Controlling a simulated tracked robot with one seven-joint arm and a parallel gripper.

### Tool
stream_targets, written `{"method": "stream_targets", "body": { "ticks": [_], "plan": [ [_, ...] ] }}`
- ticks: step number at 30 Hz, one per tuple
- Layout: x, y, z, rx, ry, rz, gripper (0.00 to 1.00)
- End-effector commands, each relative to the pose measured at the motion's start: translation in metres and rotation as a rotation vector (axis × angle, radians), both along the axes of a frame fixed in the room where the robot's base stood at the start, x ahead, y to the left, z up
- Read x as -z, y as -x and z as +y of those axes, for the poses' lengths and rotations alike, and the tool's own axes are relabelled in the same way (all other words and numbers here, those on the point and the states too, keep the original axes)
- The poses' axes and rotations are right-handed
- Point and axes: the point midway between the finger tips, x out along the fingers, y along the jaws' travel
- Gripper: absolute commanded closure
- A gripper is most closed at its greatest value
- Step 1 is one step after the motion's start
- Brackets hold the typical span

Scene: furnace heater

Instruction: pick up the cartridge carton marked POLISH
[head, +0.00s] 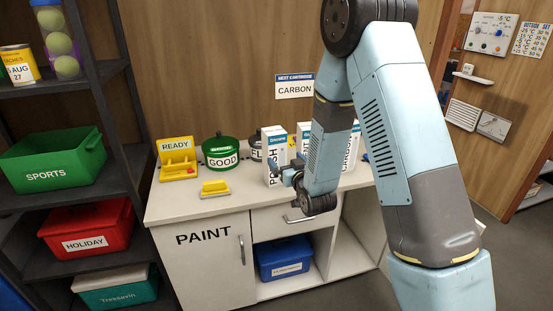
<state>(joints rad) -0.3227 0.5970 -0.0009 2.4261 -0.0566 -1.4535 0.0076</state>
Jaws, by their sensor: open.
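The white-and-blue carton marked POLISH (270,146) stands upright on the white cabinet top (230,202), its lettering running vertically and partly covered low down by my gripper. My gripper (290,178) is in front of and at the lower right of this carton, at the end of my bent arm. It is open; its fingers are small and partly hidden by my wrist, so I cannot tell whether they touch the carton. A second similar carton (304,132) stands just right of it, mostly hidden by my arm. A third carton (352,145) stands further right, also partly covered.
A green pot marked GOOD (220,153), a dark pot (255,148), a yellow READY holder (178,160) and a yellow block (215,188) stand left of the cartons. A sign reading CARBON (294,87) hangs behind. A dark shelf (98,140) stands left.

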Motion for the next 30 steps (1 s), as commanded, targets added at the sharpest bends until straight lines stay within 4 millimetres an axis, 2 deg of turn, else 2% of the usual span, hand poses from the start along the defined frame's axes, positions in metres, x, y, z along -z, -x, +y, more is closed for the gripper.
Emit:
{"method": "stream_targets", "body": {
  "ticks": [3,7,16,24,30],
  "plan": [
    [-0.001,-0.021,0.008,0.000,0.000,-0.002,0.00],
    [0.000,-0.038,0.015,0.001,0.001,-0.001,0.00],
    [0.000,-0.056,0.022,0.002,0.001,0.000,0.00],
    [0.000,-0.087,0.038,0.002,0.001,0.000,0.00],
    [0.000,-0.098,0.042,0.002,0.000,0.000,0.00]
  ]
}}
